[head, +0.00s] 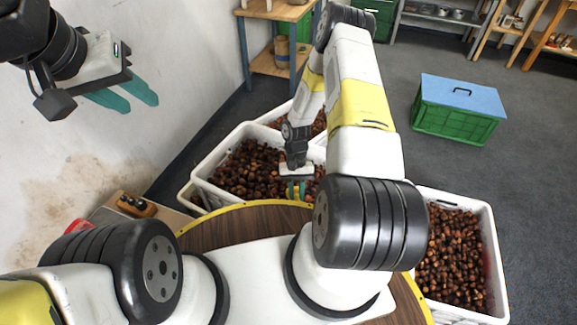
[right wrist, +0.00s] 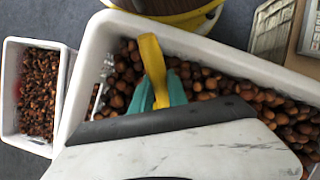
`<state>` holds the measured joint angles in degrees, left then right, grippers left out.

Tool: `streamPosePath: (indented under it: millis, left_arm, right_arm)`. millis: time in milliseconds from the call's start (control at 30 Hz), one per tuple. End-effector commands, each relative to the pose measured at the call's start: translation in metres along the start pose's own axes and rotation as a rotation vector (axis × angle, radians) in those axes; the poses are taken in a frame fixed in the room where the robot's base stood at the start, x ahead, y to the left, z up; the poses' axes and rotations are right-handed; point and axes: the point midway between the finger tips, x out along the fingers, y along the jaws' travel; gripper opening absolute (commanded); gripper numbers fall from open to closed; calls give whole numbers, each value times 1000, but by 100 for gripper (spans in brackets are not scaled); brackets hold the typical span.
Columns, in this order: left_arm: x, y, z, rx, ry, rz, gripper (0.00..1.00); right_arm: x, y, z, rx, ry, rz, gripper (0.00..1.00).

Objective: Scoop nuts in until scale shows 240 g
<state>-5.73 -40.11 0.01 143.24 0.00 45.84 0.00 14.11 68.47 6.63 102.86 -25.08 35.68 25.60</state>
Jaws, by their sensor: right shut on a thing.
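My right gripper (head: 296,190) is down over a white crate (head: 205,190) of brown chestnuts (head: 245,170). In the right wrist view its teal fingers (right wrist: 160,98) are shut on a yellow handle (right wrist: 151,58), taken to be the scoop's. The scoop's bowl cannot be made out. Chestnuts (right wrist: 205,82) lie around the fingers inside the crate's wall (right wrist: 95,60). My left gripper (head: 141,104) is raised at the upper left, empty, its teal fingers apart. No scale reading or bag can be made out.
Another white crate of chestnuts (head: 455,255) stands at the right. A round wooden table (head: 235,222) with a yellow edge is in front of me. A green box with a blue lid (head: 460,97) stands on the floor. A wooden block with black knobs (head: 135,204) is at the left.

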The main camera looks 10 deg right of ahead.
Motion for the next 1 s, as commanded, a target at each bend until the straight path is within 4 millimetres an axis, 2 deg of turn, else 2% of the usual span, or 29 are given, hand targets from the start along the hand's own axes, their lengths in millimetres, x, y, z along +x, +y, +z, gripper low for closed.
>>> streamPosePath:
  millis: [433,767,1000]
  left_arm:
    - [0,0,0,0,0,0,36]
    - [0,0,0,0,0,0,36]
    - [0,0,0,0,0,0,36]
  right_arm:
    - [22,0,-45,1,61,-1,0]
    - [24,0,-81,-1,182,0,0]
    - [24,-1,-106,-8,369,5,0]
